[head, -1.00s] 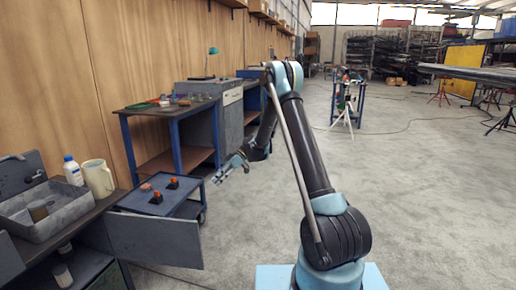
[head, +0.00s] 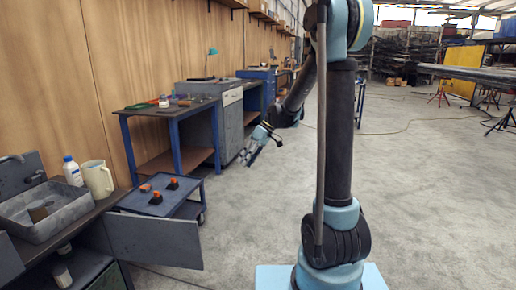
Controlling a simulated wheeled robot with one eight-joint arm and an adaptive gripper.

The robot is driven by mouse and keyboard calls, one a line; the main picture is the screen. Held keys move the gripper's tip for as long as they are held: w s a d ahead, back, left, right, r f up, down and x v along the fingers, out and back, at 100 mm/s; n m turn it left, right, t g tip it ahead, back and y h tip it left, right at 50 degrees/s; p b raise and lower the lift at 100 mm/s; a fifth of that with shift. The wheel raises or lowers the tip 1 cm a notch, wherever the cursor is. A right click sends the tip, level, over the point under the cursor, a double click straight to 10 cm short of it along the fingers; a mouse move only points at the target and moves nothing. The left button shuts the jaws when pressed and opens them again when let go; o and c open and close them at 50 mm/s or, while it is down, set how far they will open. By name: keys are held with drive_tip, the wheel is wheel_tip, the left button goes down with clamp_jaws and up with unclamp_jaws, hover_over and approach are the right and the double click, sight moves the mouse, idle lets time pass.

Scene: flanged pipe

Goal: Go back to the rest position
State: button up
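My gripper (head: 246,157) hangs at the end of my arm in the head view, left of the arm's upright black link. It is in free air, to the right of the blue cart and in front of the workbench. Its fingers point down and to the left and look spread apart, with nothing seen between them. No flanged pipe can be made out near my gripper.
A blue cart (head: 138,202) carries orange-and-black pieces (head: 156,197) and a reddish piece. Left of it are a grey sink (head: 60,215), a cream jug (head: 98,178) and a white bottle (head: 72,170). A blue-legged workbench (head: 175,110) stands behind. The floor (head: 430,200) at right is clear.

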drive_tip(key=s+d+f+m+t+h, duration=0.2)
drive_tip(key=s+d+m, duration=0.3)
drive_tip(key=s+d, duration=0.7)
drive_tip(key=s+d+f+m+t+h, duration=0.2)
drive_tip(key=s+d+m, duration=0.4)
drive_tip(key=s+d, duration=0.5)
drive_tip(key=s+f+h, duration=0.1)
drive_tip(key=s+h, duration=0.1)
drive_tip(key=s, duration=0.4)
drive_tip(key=shift+d+f+m+h, duration=0.3)
drive_tip(key=shift+d+f, duration=0.1)
drive_tip(key=shift+s, duration=0.1)
